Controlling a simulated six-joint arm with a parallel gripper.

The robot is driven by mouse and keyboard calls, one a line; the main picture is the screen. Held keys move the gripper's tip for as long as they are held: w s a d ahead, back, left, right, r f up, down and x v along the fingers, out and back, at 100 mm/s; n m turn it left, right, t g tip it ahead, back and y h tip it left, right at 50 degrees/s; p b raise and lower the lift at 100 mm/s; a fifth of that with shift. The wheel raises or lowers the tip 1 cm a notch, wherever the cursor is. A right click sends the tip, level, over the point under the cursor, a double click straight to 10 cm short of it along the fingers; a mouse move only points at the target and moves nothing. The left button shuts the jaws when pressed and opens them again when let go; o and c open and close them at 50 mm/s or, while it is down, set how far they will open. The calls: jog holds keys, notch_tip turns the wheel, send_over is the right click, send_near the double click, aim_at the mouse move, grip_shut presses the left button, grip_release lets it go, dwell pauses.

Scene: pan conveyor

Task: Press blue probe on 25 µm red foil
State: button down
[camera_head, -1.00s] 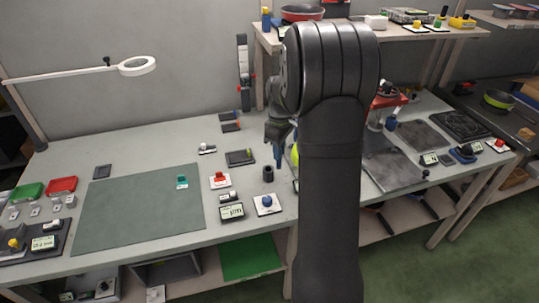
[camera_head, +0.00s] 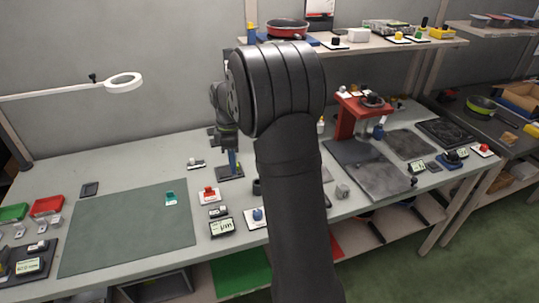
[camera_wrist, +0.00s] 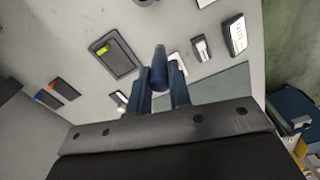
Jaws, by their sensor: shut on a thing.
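My gripper (camera_head: 231,150) is shut on the blue probe (camera_head: 233,163), which hangs down above the bench. In the wrist view the blue probe (camera_wrist: 160,67) points away from the camera between the two fingers. A dark tray (camera_head: 225,176) lies just below the probe; in the wrist view the tray (camera_wrist: 122,62) has a yellow-green piece in it and lies left of the tip. Contact cannot be told. Two dark blocks, one orange-red-tipped (camera_wrist: 62,88) and one blue-tipped (camera_wrist: 46,100), lie farther left. I cannot tell which thing is the 25 µm red foil.
A gauge with a display (camera_head: 222,227) and a red button on a white plate (camera_head: 209,196) stand nearer the front. A blue knob on a white plate (camera_head: 257,215) is beside my arm. The green mat (camera_head: 125,228) is mostly clear. A red stand (camera_head: 347,118) is to the right.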

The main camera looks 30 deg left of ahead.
jog(key=s+a+f+n, duration=0.25)
jog(key=s+a, duration=0.25)
jog(key=a, duration=0.3)
jog(key=shift+d+f, duration=0.15)
jog(key=shift+f, duration=2.2)
jog(key=shift+f, duration=0.55)
jog(key=shift+r, duration=0.1)
notch_tip(320, 180, up, 7)
dwell(0.5)
